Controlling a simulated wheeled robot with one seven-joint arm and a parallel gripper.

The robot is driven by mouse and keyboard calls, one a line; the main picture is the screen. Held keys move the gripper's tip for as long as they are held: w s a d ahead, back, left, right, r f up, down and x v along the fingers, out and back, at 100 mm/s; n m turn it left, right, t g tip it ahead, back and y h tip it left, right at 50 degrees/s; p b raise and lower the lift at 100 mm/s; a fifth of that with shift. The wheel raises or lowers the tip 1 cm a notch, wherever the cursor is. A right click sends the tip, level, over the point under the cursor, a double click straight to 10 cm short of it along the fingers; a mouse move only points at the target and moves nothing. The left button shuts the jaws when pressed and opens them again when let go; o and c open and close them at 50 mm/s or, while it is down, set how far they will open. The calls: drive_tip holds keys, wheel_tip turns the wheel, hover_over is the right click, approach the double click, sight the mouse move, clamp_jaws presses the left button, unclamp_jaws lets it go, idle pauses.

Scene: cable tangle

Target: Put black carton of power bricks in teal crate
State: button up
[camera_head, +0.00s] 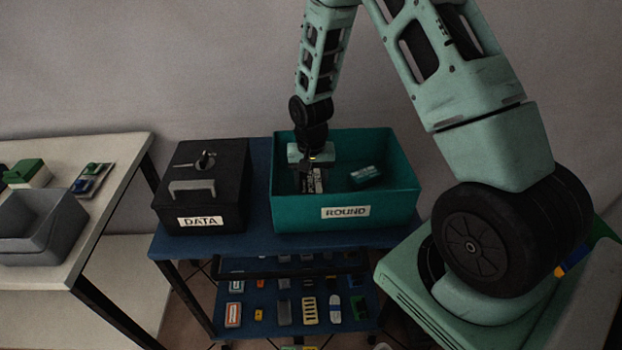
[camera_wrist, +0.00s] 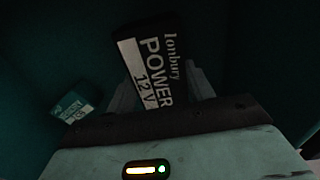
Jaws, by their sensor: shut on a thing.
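The teal crate (camera_head: 290,215) with a ROUND label stands on the blue cart top in the head view. My gripper (camera_head: 312,172) reaches down inside its left part. The carton also shows partly below my gripper in the head view (camera_head: 313,182). The teal walls surround it in the wrist view. I cannot tell whether the carton touches the crate floor.
A small teal box (camera_head: 364,175) lies in the crate, right of my gripper; it also shows in the wrist view (camera_wrist: 72,108). A black DATA box (camera_head: 200,190) stands left of the crate. A lower shelf (camera_head: 270,310) holds several small items. A grey bin (camera_head: 40,225) is on the left table.

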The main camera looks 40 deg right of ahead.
sight(311, 179)
drive_tip(key=shift+f, duration=0.15)
drive_tip(key=o, duration=1.2)
wheel_tip(311, 179, up, 12)
drive_tip(key=b, duration=0.1)
drive_tip(key=s+a+r+n, duration=0.45)
drive_tip(key=s+a, duration=0.35)
drive_tip(key=a, duration=0.3)
drive_tip(key=s+a+r+n, duration=0.4)
drive_tip(key=s+a+n, duration=0.3)
drive_tip(key=a, duration=0.4)
drive_tip(key=s+a+n, duration=0.2)
drive_tip(key=s+n, duration=0.1)
drive_tip(key=s, duration=0.6)
drive_tip(key=shift+s+r+y, duration=0.2)
drive_tip(key=shift+s+y, duration=0.05)
drive_tip(key=shift+y, duration=0.05)
